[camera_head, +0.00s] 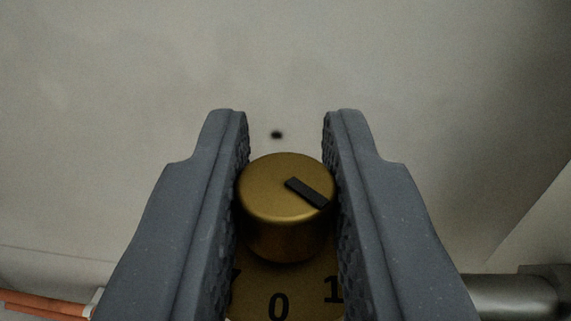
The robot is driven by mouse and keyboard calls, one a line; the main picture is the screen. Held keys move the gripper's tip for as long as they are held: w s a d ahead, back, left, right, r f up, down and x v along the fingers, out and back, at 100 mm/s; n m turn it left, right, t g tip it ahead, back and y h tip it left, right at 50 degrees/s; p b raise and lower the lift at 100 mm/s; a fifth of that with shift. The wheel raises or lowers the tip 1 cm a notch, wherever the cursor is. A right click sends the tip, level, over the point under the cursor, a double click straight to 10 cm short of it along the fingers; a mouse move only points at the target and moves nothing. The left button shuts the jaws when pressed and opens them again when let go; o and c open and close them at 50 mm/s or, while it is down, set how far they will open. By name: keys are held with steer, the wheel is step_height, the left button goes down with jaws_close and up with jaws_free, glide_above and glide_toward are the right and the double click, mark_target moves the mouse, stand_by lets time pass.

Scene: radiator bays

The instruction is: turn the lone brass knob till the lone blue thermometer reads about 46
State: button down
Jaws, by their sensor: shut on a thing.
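The brass knob (270,218) sits in the lower middle of the view, between the two dark grey fingers of my gripper (287,195). My gripper is shut on the knob, with a finger against its left and right sides. A black pointer mark on the knob's top face runs from near the middle toward the lower right. Below the knob is a brass dial plate (262,282) with "0" and "1" showing; another mark at the left is partly hidden by the finger. No blue thermometer is in view.
A plain grey wall (140,80) fills most of the view, with a small dark spot (277,134) above the knob. A metal pipe (515,297) is at the lower right. An orange-red pipe (45,304) is at the lower left.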

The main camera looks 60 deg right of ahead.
steer(key=shift+w+a+r+m+g+h+p, duration=0.15)
steer(key=shift+m+g+h+p, duration=0.2)
steer(key=shift+m+g, duration=0.2)
steer(key=c, duration=1.3)
jaws_free()
steer(key=v, duration=1.3)
steer(key=shift+a, duration=0.3)
